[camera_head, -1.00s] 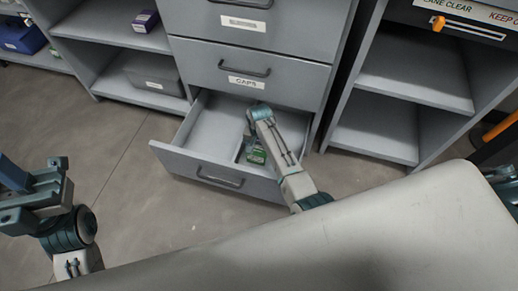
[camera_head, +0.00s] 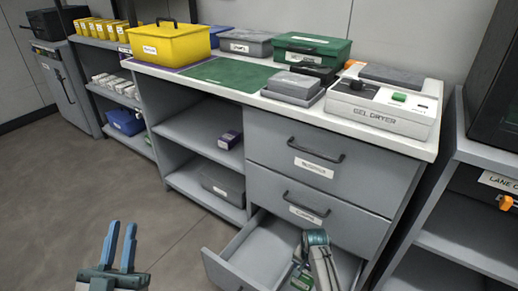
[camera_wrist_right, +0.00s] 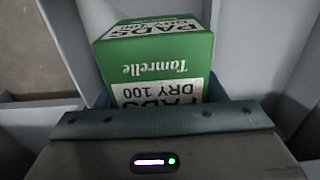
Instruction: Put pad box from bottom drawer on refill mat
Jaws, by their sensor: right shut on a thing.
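The green and white pad box (camera_head: 301,281) is inside the open bottom drawer (camera_head: 236,263). It fills the middle of the right wrist view (camera_wrist_right: 155,62), its lettering upside down. My right gripper (camera_wrist_right: 157,98) is shut on the pad box; blue finger parts show at its two sides. In the head view my right arm reaches down into the drawer and partly covers the box. My left gripper (camera_head: 119,246) is open and empty over the floor, fingers upward. A flat green mat (camera_head: 232,77) lies on the counter; I cannot read a refill label on it.
A yellow box (camera_head: 170,45) stands left of the green mat. Grey cases (camera_head: 291,87), a dark green case (camera_head: 312,50) and a gel dryer (camera_head: 385,105) stand to its right. Two closed drawers (camera_head: 310,160) sit above the open one. The mat's surface is mostly clear.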

